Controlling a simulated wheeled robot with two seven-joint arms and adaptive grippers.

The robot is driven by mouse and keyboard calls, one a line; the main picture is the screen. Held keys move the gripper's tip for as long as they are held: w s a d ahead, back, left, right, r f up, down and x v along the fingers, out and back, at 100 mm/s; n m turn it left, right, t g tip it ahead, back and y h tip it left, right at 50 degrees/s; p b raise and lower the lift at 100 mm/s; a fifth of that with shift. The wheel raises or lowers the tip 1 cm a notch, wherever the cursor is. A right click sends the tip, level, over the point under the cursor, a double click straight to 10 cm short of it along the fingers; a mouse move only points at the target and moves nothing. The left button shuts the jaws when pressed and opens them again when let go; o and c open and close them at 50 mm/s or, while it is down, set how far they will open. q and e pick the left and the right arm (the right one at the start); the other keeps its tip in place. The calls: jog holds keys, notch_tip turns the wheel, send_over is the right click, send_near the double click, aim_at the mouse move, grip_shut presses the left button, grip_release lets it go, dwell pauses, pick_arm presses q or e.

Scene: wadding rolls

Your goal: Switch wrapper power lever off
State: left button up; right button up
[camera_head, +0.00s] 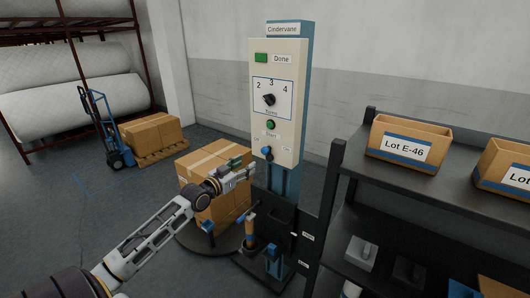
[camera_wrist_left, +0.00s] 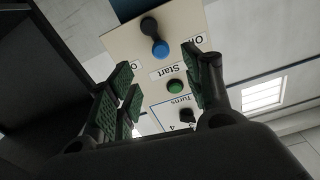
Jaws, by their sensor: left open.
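The wrapper control panel (camera_head: 278,100) stands upright at the centre in the head view, under a "Cindervane" sign. My left gripper (camera_head: 243,169) is open and empty, just below and left of the lever in the head view. In the wrist view its fingers (camera_wrist_left: 165,72) stand on either side of the panel's middle, apart from the lever. My right gripper is not in view.
A green Start button (camera_head: 270,125), turns dial (camera_head: 269,99) and green Done lamp (camera_head: 261,58) are above the lever. Stacked cartons (camera_head: 205,165) stand behind my left arm. A dark shelf (camera_head: 430,190) with labelled bins is at the right. Open floor lies at the left.

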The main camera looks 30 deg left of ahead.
aim_at(263, 153)
pick_arm(q)
jog(key=shift+s+r, duration=0.1)
jog(key=shift+s, duration=0.05)
dwell(0.3)
jog(key=shift+w, duration=0.2)
jog(key=shift+w+d+p, duration=0.2)
jog(key=shift+w+p, duration=0.1)
jog(key=shift+w, duration=1.95)
jog(key=shift+w+d+p, duration=0.2)
jog(key=shift+w+p, duration=0.05)
jog(key=shift+w, duration=1.95)
jog(key=shift+w+d+p, duration=0.2)
jog(key=shift+w+p, duration=0.1)
jog(key=shift+w, duration=1.95)
